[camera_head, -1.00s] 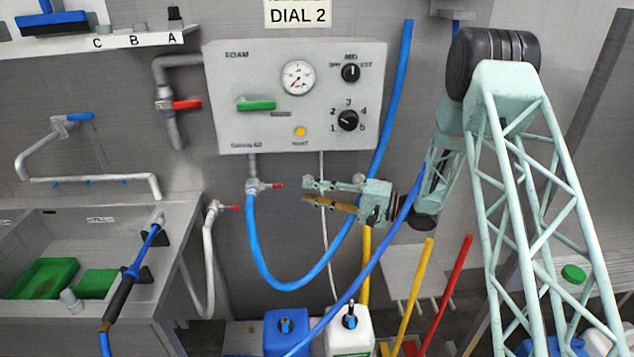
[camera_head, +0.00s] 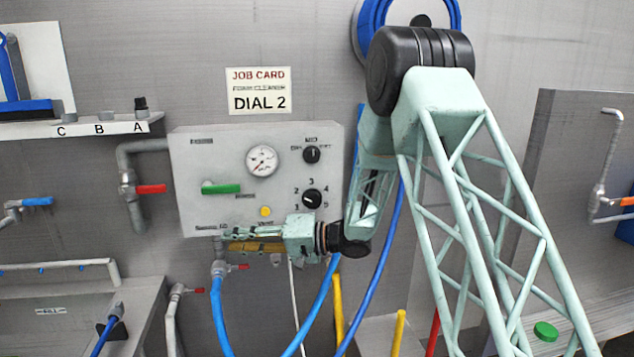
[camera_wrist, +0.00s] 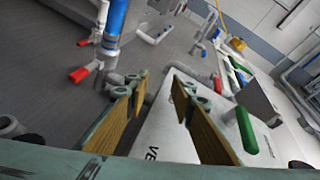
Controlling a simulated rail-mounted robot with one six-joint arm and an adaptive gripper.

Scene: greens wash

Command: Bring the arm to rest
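My gripper (camera_head: 228,240) is at the lower edge of the grey foam panel (camera_head: 190,170), pointing left in the head view. Its fingers overlap the panel's bottom edge in the picture; I cannot tell whether they touch it. In the wrist view my gripper (camera_wrist: 160,82) shows two tan-padded fingers apart with nothing between them. The panel's pale face (camera_wrist: 165,135) lies behind and right of the fingers there. The panel carries a gauge (camera_head: 262,160), a green lever (camera_head: 221,188), an upper knob (camera_head: 312,154) and a lower numbered dial (camera_head: 312,198).
A red-handled valve (camera_head: 150,189) is on the pipe left of the panel. Blue hoses (camera_head: 222,315) hang below the panel. A job card reading DIAL 2 (camera_head: 258,91) is above it. A blue hose reel (camera_head: 372,25) is behind my arm. A sink counter (camera_head: 80,295) is lower left.

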